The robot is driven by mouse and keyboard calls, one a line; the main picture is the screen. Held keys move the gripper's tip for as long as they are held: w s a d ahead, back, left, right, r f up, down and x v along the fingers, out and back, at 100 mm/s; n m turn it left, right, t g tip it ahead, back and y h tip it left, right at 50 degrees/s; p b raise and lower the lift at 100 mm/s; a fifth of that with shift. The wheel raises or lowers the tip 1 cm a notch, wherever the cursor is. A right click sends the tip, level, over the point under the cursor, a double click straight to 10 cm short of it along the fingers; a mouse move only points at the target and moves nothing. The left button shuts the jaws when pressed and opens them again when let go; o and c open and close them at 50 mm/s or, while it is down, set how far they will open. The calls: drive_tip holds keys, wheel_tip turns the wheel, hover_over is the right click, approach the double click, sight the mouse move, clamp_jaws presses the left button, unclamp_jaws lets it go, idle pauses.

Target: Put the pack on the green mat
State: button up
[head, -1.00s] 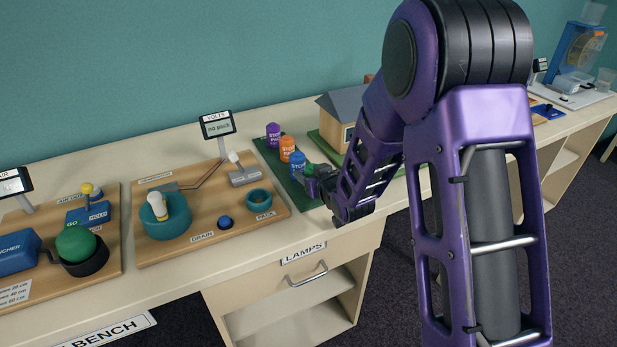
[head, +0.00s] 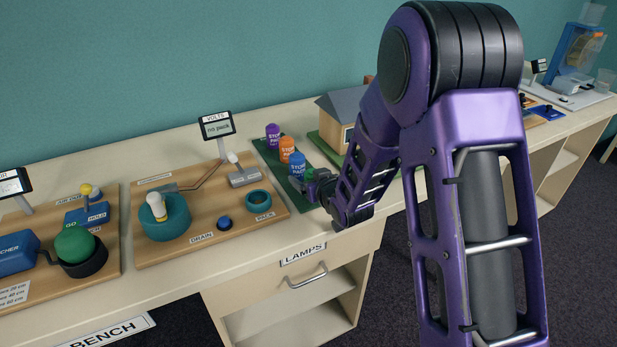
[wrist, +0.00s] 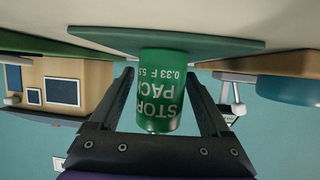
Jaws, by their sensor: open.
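A green storage pack (wrist: 161,92) is between the two fingers of my open gripper (wrist: 160,80) in the wrist view, which is upside down. The pack's base meets the green mat (wrist: 215,44) and it looks upright; gaps show beside the fingers. In the head view, the green mat (head: 272,163) lies on the bench with a purple pack (head: 272,137), an orange pack (head: 287,149) and a blue pack (head: 297,165) in a row. My gripper (head: 313,181) is at the row's near end and largely hides the green pack.
A wooden board (head: 190,235) left of the mat carries a teal cup with a bulb (head: 165,217), an empty teal ring (head: 258,200) and a meter (head: 216,126) reading "no pack". A model house (head: 338,115) stands behind my arm. Bench front is clear.

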drive_tip(key=v, duration=1.2)
